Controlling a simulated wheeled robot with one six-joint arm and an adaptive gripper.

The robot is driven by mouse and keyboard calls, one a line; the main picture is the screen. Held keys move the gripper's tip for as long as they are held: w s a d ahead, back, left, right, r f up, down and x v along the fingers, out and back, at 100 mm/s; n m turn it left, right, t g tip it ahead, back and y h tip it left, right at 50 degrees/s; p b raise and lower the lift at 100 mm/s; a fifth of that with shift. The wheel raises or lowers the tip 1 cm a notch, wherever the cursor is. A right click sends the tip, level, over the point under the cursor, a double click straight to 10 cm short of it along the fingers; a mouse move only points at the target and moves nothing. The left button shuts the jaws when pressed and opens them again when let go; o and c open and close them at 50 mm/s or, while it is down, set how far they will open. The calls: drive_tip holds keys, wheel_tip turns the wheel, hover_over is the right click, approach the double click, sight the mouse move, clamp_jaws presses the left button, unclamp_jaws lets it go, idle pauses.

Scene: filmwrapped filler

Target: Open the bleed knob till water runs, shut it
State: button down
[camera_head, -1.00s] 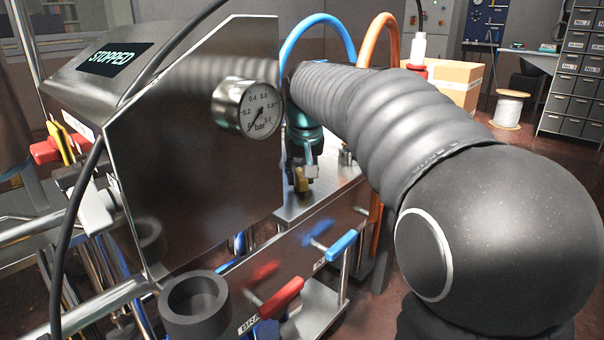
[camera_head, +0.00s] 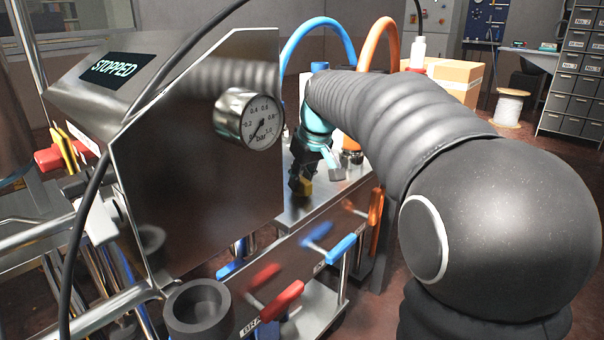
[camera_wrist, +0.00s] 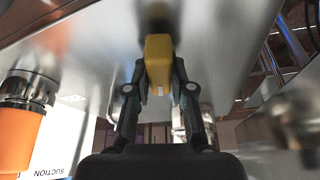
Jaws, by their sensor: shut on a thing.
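A yellow, blocky knob (camera_wrist: 158,62) shows between my fingertips in the wrist view, under a shiny metal surface. My gripper (camera_wrist: 160,85) is shut on it, one dark finger on each side. The display (camera_head: 113,68) reads STOPPED. I see no running water.
A blue hose (camera_head: 318,25) and an orange hose (camera_head: 378,32) arch behind my arm. A red lever (camera_head: 282,300) and a blue lever (camera_head: 341,248) stick out in front. A dark cup (camera_head: 198,308) stands at the lower left. The metal cabinet (camera_head: 190,150) is close on the left.

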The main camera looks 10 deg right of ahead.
drive_tip(key=n+y+p, duration=0.1)
drive_tip(key=n, duration=0.2)
drive_tip(key=n+g+p, duration=0.1)
drive_tip(key=n, duration=0.2)
drive_tip(key=shift+d+r+g+y, duration=0.1)
drive_tip(key=shift+g+y, duration=0.2)
drive_tip(key=shift+y, duration=0.1)
drive_tip(key=n+g+p, duration=0.1)
drive_tip(key=n, duration=0.2)
drive_tip(key=n+g+y+p, duration=0.1)
drive_tip(key=n, duration=0.2)
idle(0.3)
drive_tip(key=c, duration=1)
unclamp_jaws()
drive_tip(key=shift+d, duration=0.15)
drive_tip(key=shift+a, duration=0.2)
